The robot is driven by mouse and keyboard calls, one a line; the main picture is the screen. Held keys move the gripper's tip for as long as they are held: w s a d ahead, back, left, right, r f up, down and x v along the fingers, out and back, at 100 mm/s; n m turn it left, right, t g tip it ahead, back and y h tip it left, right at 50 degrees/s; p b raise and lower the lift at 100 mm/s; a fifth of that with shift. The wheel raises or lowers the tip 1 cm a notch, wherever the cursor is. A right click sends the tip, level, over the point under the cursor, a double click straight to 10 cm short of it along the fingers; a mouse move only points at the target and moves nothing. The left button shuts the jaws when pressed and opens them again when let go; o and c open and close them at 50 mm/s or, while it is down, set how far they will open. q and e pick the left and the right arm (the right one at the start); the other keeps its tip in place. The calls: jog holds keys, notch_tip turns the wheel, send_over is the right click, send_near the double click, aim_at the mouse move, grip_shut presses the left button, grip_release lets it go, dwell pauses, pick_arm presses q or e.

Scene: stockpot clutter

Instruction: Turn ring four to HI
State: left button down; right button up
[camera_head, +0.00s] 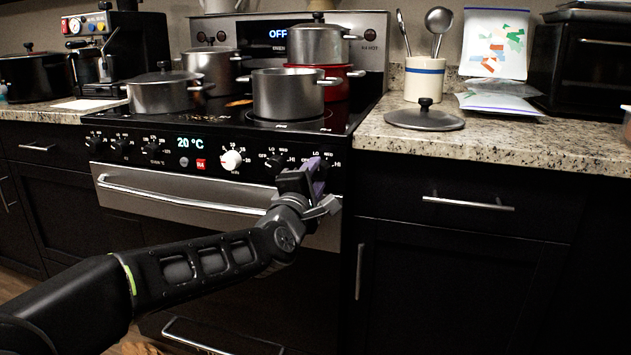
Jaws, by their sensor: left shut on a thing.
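The black stove has a front control panel (215,157) with several dark knobs and a white timer dial (231,160). My left gripper (316,170), with purplish fingertips, is at the panel's right end. It is shut on the rightmost knob, which its fingers mostly hide, so I cannot read where that knob points. Another dark knob (275,161), with OFF, LO, MED and HI marks around it, sits just left of the gripper. My right gripper is not in view.
Several pots, including a steel pot (286,94) at the front right, crowd the cooktop above the panel. The oven handle (180,196) runs below the knobs. A loose lid (424,116) lies on the right counter. Open space lies before the right cabinets.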

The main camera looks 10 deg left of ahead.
pick_arm(q)
jog(key=m, duration=0.4)
jog(key=m+h, duration=0.1)
jog(key=m, duration=0.2)
jog(key=shift+r+m, duration=0.1)
jog(key=shift+m, duration=0.3)
jog(key=m, duration=0.2)
jog(key=shift+r+m+p, duration=0.1)
jog(key=shift+m+p, duration=0.3)
jog(key=shift+m+h+p, duration=0.3)
jog(key=shift+m+p, duration=0.15)
jog(key=shift+m, duration=1.35)
jog(key=c, duration=0.9)
grip_release()
jog(key=shift+s, duration=0.15)
